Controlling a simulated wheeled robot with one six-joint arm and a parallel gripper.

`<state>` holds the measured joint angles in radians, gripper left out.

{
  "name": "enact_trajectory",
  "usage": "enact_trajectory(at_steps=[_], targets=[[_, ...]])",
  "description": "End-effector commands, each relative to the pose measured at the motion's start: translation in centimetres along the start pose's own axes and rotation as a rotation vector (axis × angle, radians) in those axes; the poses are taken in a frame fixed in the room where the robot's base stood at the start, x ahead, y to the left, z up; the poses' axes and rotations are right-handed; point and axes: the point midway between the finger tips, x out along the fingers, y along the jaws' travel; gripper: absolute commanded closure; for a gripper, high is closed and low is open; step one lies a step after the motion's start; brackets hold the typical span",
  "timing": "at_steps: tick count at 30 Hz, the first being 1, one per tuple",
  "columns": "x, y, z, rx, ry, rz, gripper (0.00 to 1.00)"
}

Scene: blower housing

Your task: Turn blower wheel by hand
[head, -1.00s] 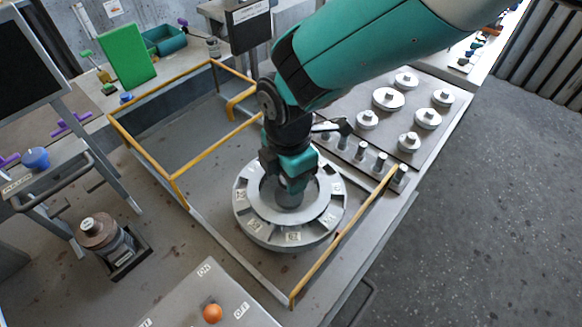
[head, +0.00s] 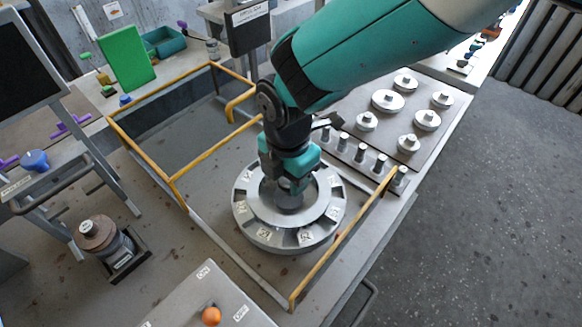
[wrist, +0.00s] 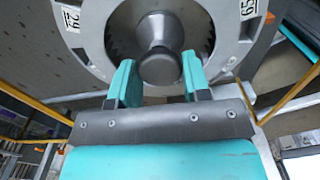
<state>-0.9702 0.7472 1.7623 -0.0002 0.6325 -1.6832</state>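The blower wheel (head: 247,226) is a grey ring with numbered labels around its rim, lying flat in the bench's sunken bay. It also shows at the top of the wrist view (wrist: 93,40). A round hub knob (wrist: 160,67) rises from its centre. My gripper (head: 290,190) points down over the wheel's centre. The head view hides most of the knob behind my gripper.
A yellow rail (head: 340,240) runs close along the wheel's right side, and another yellow frame (head: 150,160) stands at left. Metal posts (head: 360,153) and round knobbed discs (head: 388,100) sit at right. An ON/OFF panel with an orange knob (head: 211,315) is in front.

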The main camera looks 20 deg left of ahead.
Motion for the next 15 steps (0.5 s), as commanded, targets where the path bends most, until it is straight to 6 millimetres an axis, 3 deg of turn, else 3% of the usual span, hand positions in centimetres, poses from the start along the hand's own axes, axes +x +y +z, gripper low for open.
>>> enact_trajectory(at_steps=[1,3,15], targets=[[-0.18,0.14,-0.04,-0.001,0.0,0.005,0.47],[-0.16,0.12,-0.04,-0.001,0.0,0.004,0.31],[-0.79,0.1,0.01,0.001,0.0,0.004,0.31]])
